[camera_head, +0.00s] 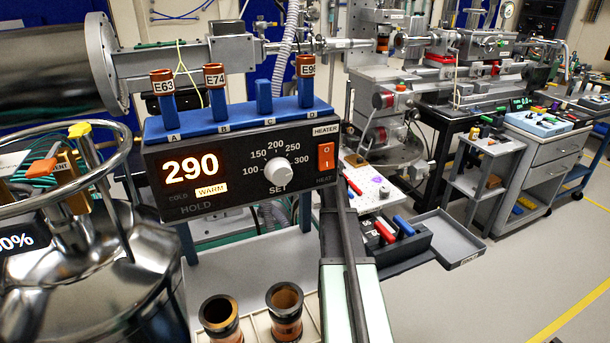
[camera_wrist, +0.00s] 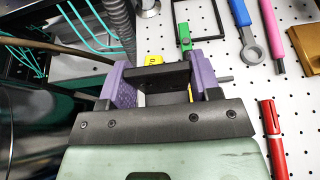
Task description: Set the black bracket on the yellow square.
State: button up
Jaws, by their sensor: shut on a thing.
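In the wrist view, my gripper (camera_wrist: 160,84) has two purple fingers closed on a black bracket (camera_wrist: 155,75), seen as a dark bar spanning between them. The bracket is above or against a white perforated board (camera_wrist: 205,50); I cannot tell whether it touches. A small yellow patch (camera_wrist: 152,59) shows just beyond the bracket, partly hidden by it; I cannot tell whether it is the yellow square. More yellow shows in the gap between the fingers. In the head view my fingers and the bracket are hidden.
On the board lie a green-handled tool (camera_wrist: 185,34), a blue wrench (camera_wrist: 246,30), a pink pen (camera_wrist: 271,35), a red marker (camera_wrist: 272,135) and a brown block (camera_wrist: 305,48). A grey hose (camera_wrist: 121,25) is close left. The heater box (camera_head: 240,165) stands left of my arm.

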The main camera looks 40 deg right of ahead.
notch_tip(320, 180, down, 4)
jog(key=shift+r+b, duration=0.2)
jog(key=shift+b, duration=0.85)
jog(key=shift+r, duration=0.25)
jog(key=shift+f, duration=0.2)
jog(key=o, duration=1.2)
jog(key=shift+r, duration=0.2)
jog(key=p+v, duration=0.5)
jog(key=v, duration=0.6)
jog(key=shift+w+r, duration=0.1)
jog(key=shift+r, duration=0.15)
jog(key=shift+s+a, duration=0.15)
jog(key=shift+s, duration=0.35)
